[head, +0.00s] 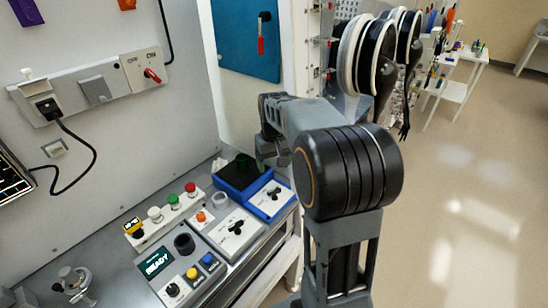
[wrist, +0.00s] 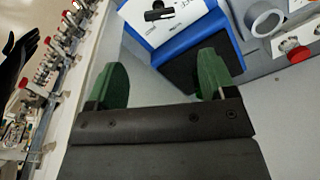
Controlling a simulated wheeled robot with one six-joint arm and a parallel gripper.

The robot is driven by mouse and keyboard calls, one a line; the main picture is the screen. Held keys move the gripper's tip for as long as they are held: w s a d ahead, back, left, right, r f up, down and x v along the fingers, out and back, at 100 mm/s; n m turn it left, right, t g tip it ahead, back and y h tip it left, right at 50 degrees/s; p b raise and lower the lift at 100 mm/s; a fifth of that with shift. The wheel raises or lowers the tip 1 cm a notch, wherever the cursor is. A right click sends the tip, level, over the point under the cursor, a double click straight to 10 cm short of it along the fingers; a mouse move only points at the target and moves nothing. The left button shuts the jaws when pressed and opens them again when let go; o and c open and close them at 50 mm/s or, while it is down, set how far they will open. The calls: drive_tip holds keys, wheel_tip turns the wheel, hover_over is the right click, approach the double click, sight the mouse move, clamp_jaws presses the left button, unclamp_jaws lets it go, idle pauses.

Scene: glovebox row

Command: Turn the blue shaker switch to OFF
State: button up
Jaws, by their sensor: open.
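The blue shaker (head: 236,181) stands at the far right end of the bench, with a black top plate and a white sloped panel (head: 272,200). The panel carries a black switch handle (head: 277,193). In the wrist view the same switch (wrist: 158,14) shows at the top edge; its panel lettering is too small to read surely, so I cannot tell its setting. My gripper (wrist: 165,82) is open and empty, its two green finger pads apart, with the shaker beyond them.
Left of the shaker stand a white-panelled box with a black switch (head: 236,227), a button strip (head: 168,214) and a READY display unit (head: 157,263). A wall strip has a red-handled switch (head: 152,75). Gloves (head: 375,60) hang at the right. A grey ring (wrist: 264,18) lies beside the shaker.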

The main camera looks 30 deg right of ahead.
drive_tip(key=shift+r, duration=0.95)
